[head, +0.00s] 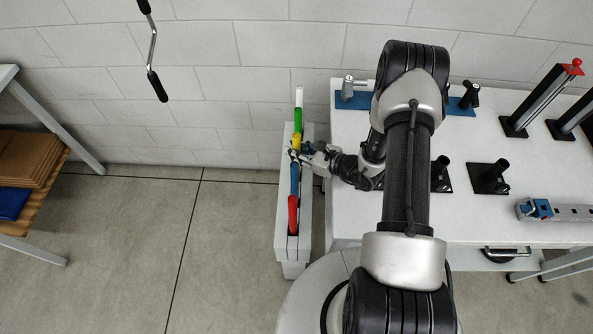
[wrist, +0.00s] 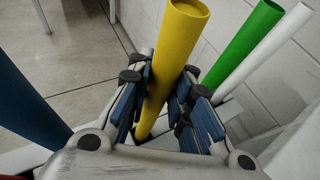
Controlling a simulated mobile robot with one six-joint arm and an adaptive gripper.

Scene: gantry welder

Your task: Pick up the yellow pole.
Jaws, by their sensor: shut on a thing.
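The yellow pole (wrist: 172,62) is a hollow tube, standing upright between the fingers of my gripper (wrist: 160,98) in the wrist view. The blue finger pads are shut on it, one on each side. Its lower end reaches down to the white rack. In the head view, the yellow pole (head: 296,140) shows only as a short piece beside my gripper (head: 297,150). It stands in the row of poles on the narrow white rack (head: 282,215).
A green pole (head: 298,118) and a white pole (head: 299,96) stand behind the yellow one. A blue pole (head: 295,180) and a red pole (head: 293,214) stand in front. A white table (head: 460,150) with fixtures is at right. The floor left of the rack is clear.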

